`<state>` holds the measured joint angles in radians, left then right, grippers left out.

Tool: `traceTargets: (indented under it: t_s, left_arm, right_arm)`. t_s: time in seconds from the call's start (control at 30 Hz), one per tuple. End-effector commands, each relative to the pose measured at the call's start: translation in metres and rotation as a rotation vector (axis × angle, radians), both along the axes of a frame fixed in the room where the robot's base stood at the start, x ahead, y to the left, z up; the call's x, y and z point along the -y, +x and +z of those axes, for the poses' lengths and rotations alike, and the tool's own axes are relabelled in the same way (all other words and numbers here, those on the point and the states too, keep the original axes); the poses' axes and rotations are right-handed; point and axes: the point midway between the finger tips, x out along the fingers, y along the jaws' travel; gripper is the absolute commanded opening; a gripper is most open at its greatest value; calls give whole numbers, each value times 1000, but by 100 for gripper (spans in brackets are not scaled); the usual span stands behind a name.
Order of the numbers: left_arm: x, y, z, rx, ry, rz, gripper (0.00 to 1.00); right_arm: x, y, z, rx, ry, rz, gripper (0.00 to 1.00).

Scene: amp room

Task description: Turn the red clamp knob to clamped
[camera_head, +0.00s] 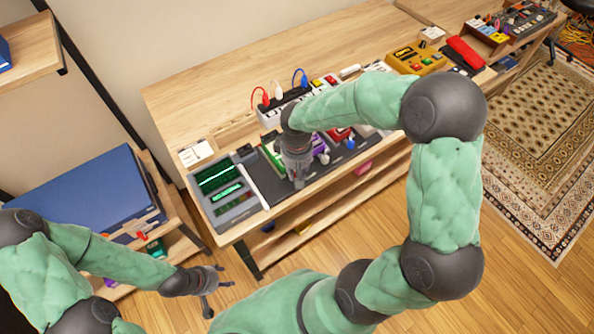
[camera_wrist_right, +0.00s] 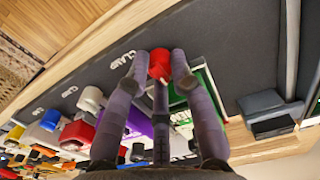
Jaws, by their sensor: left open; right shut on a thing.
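The red clamp knob (camera_wrist_right: 160,65) sits between the fingertips of my right gripper (camera_wrist_right: 164,68) in the right wrist view. The fingers are shut on it, over the dark mat (camera_wrist_right: 248,40) with white lettering beside the knob. In the head view my right gripper (camera_head: 297,176) points down at the mat's front part, and it hides the knob. My left gripper (camera_head: 211,284) is open and empty, out over the floor in front of the bench. The exact angle of the knob is hard to tell.
A grey panel with green screens (camera_head: 222,190) stands left of the mat. A green-edged box (camera_wrist_right: 200,92) and a purple item (camera_wrist_right: 140,120) lie close to my right fingers. A power strip with cables (camera_head: 270,115) is behind. The bench's back left is bare.

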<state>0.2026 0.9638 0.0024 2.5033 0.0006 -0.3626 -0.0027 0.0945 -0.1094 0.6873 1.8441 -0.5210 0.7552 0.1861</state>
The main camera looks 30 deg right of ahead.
Motion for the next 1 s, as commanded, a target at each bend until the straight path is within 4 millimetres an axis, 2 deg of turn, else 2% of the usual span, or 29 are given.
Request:
traceTargets:
  t_s: [0.63,0.67,0.7,0.73,1.0]
  left_arm:
    - [0,0,-1,0,0,0,54]
    - [0,0,-1,0,0,0,54]
    - [0,0,-1,0,0,0,54]
    - [0,0,-1,0,0,0,54]
    - [0,0,-1,0,0,0,54]
  right_arm:
    - [0,-1,-1,-2,1,-47,0]
    - [0,-1,-1,-2,1,-47,32]
    - [0,-1,-1,-2,1,-47,44]
    - [0,-1,-1,-2,1,-47,48]
    - [0,0,0,-1,0,-46,48]
